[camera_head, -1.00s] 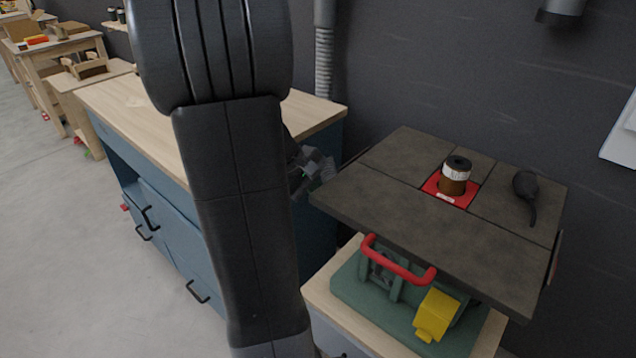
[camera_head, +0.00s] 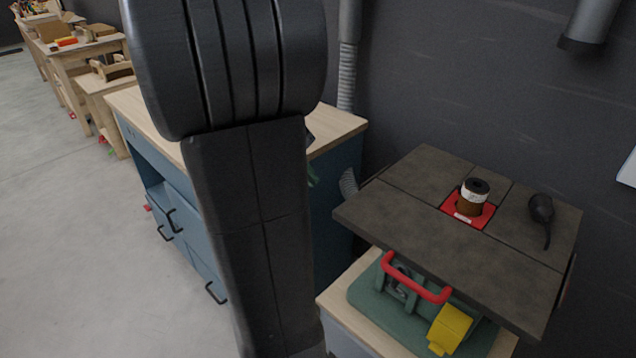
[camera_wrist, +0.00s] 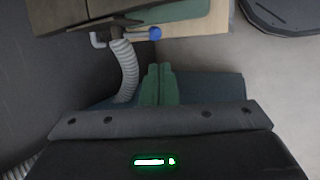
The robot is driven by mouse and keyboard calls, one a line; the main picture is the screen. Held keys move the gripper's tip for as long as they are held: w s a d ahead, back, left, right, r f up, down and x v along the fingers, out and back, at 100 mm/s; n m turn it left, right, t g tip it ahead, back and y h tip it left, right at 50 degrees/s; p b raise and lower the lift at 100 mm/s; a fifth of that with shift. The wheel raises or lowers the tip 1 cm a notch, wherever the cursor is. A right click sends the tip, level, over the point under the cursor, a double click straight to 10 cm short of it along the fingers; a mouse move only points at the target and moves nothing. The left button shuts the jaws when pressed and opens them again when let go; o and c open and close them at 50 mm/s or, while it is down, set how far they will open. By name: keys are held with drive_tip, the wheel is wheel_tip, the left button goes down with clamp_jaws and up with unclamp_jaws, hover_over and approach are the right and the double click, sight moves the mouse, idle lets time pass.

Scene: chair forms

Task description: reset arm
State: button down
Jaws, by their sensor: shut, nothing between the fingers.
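My arm crosses the head view upright, left of the middle, and hides part of the blue workbench. My gripper shows in the wrist view as two green fingers (camera_wrist: 158,84) pressed together, with nothing between them. It hangs in the air, with the blue surface of the workbench (camera_wrist: 215,88) behind it. In the head view the gripper is mostly hidden behind my arm; only a small green piece shows at the arm's right edge.
The workbench (camera_head: 342,124) has a wooden top and drawers. A dark machine table (camera_head: 430,215) at the right holds a brown jar (camera_head: 473,198) on a red insert and a black bulb-shaped thing (camera_head: 541,210). A grey hose (camera_wrist: 125,72) hangs near the gripper. Floor is clear at left.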

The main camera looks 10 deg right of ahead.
drive_tip(key=shift+a+r, duration=0.15)
drive_tip(key=b+x, duration=0.1)
drive_tip(key=x, duration=0.8)
wheel_tip(320, 180, up, 7)
drive_tip(key=w+d+n+g+y+p, duration=0.1)
drive_tip(key=w+g+y+p, duration=0.1)
drive_tip(key=p, duration=0.5)
drive_tip(key=shift+d+g+y, duration=0.2)
drive_tip(key=shift+g+y, duration=0.3)
drive_tip(key=shift+y, duration=0.6)
drive_tip(key=shift+w, duration=0.1)
